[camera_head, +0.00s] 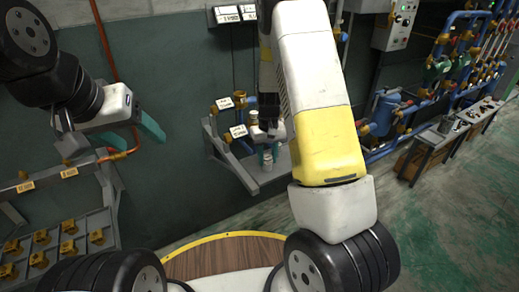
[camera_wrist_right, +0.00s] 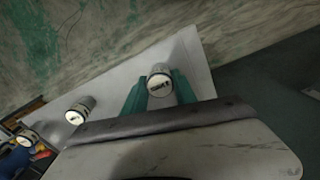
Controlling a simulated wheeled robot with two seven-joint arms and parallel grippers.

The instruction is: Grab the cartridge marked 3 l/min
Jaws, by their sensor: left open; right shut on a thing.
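A small pale cylindrical cartridge (camera_wrist_right: 159,85) stands between the green fingers of my right gripper (camera_wrist_right: 157,92) in the right wrist view. The gripper is shut on it. In the head view this cartridge (camera_head: 266,160) shows below my right gripper (camera_head: 267,147), at the grey shelf of the wall stand. Its marking is too small to read. Two more similar cartridges, one nearer (camera_wrist_right: 77,111) and one farther (camera_wrist_right: 28,138), stand to the left in the wrist view; their markings are also unreadable. My left gripper (camera_head: 132,136) is open and empty at the left of the head view.
The grey shelf (camera_wrist_right: 203,62) has its edge close beside the held cartridge. A rack (camera_head: 58,206) with yellow brass fittings stands at the left, below my left gripper. Blue pipes (camera_head: 412,124) and a grey bench (camera_head: 436,138) are at the right. Green floor lies open at the lower right.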

